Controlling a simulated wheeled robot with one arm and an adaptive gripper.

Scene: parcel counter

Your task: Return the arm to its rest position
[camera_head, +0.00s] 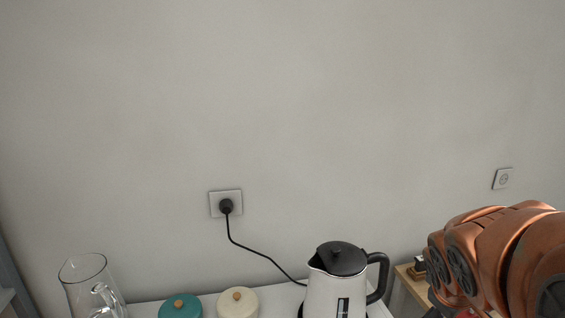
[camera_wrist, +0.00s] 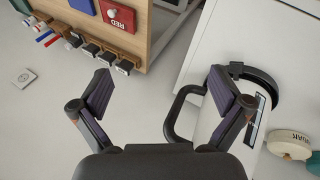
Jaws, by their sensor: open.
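In the head view my copper-coloured arm fills the lower right, and my gripper does not show there. The kettle (camera_head: 335,293) stands left of the arm, with a black lid.
A glass jug (camera_head: 80,283), a teal-lidded jar (camera_head: 180,307) and a cream-lidded jar (camera_head: 238,303) stand on the white counter (camera_head: 144,310). A black cord runs to a wall socket (camera_head: 212,206). A wooden unit (camera_wrist: 135,42) holds a red box (camera_wrist: 117,15). The wall above is clear.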

